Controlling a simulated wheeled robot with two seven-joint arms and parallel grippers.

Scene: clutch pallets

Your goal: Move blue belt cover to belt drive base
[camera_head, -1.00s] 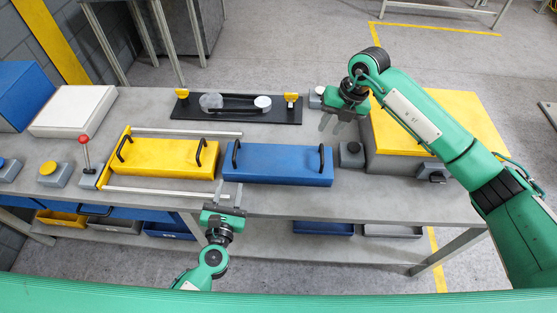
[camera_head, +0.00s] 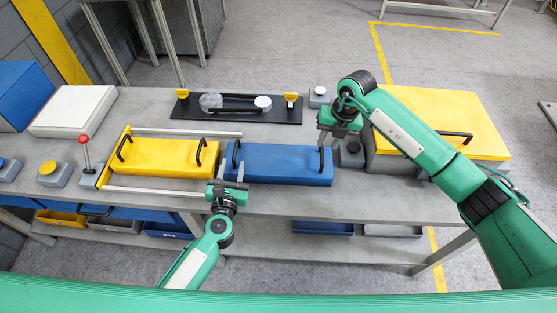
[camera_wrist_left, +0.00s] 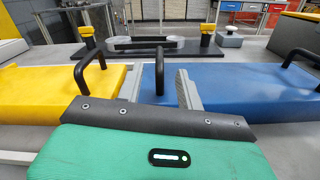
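The blue belt cover (camera_head: 278,164) lies flat on the grey table, with a black handle at each end. The belt drive base (camera_head: 236,108) is a black plate with a belt around two pulleys and yellow end blocks, behind the covers. My left gripper (camera_head: 230,170) is at the cover's left end with its fingers apart around the left handle, which shows between them in the left wrist view (camera_wrist_left: 158,82); contact is unclear. My right gripper (camera_head: 327,144) is at the cover's right end, by the right handle. Its fingers are partly hidden, so their grip is unclear.
A yellow cover (camera_head: 165,157) lies close left of the blue one, between light rails. A grey block with a dark button (camera_head: 350,155) and a yellow-topped box (camera_head: 455,120) stand to the right. Clear table lies between the blue cover and the base.

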